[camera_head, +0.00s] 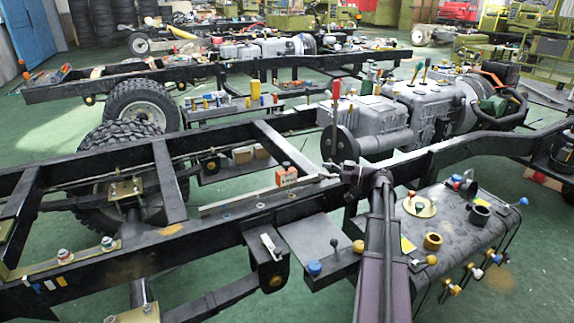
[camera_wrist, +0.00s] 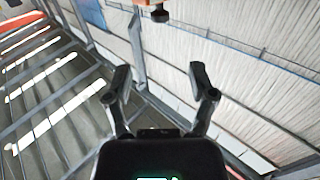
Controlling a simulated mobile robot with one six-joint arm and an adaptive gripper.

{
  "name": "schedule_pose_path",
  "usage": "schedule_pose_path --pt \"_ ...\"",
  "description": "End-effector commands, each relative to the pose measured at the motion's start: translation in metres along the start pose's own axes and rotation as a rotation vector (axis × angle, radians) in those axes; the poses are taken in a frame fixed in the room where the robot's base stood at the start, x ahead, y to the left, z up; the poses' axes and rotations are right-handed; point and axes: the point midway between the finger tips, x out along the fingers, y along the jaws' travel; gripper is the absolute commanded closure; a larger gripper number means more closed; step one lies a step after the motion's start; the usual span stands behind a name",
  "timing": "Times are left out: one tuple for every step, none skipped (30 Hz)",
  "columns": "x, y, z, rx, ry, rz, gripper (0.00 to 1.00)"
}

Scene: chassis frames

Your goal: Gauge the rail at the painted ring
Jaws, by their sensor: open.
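A long black chassis rail (camera_head: 150,250) runs across the near part of the head view. An orange painted mark (camera_head: 172,229) is on its top; I cannot tell whether it is a full ring. Small pale rings (camera_head: 262,205) lie along the rail further right. A small white tool (camera_head: 270,246), perhaps the gauge, rests on a black bracket at the rail's near side. My gripper (camera_wrist: 161,88) is open and empty in the wrist view, its two fingers apart against the roof and windows. In the head view my arm hides part of the rail, and the fingers cannot be made out clearly.
An orange labelled block (camera_head: 286,177) stands by a pale flat bar (camera_head: 240,197) behind the rail. A grey engine (camera_head: 410,110) fills the back right. A grey tank (camera_head: 465,235) with knobs and fittings stands right of my arm. Green floor (camera_head: 230,300) shows in front.

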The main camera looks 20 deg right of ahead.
Motion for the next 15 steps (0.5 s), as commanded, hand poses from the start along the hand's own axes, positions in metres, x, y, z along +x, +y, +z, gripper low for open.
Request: schedule_pose_path --pt "0.004 0.000 0.000 0.000 0.000 -0.001 0.28" --pt "0.006 0.000 0.000 0.000 0.000 -0.001 0.28" --pt "0.009 0.000 0.000 0.000 0.000 -0.001 0.28" --pt "0.011 0.000 0.000 0.000 0.000 -0.002 0.28" --pt "0.014 0.000 0.000 0.000 0.000 -0.002 0.28" --pt "0.019 0.000 0.000 0.000 0.000 -0.002 0.28" --pt "0.022 0.000 0.000 0.001 0.000 -0.003 0.28" --pt "0.026 -0.001 0.000 0.001 -0.001 -0.003 0.28" --pt "0.032 0.000 0.000 0.001 -0.001 -0.003 0.28" --pt "0.036 0.000 0.000 0.001 -0.001 -0.003 0.28" --pt "0.040 0.000 0.000 0.001 -0.001 -0.003 0.28" --pt "0.046 0.000 0.000 0.001 -0.001 -0.003 0.28" --pt "0.051 0.000 0.000 0.001 -0.001 -0.003 0.28" --pt "0.056 -0.001 0.000 0.001 -0.001 -0.003 0.28" --pt "0.062 0.000 0.000 0.001 -0.001 -0.003 0.28"
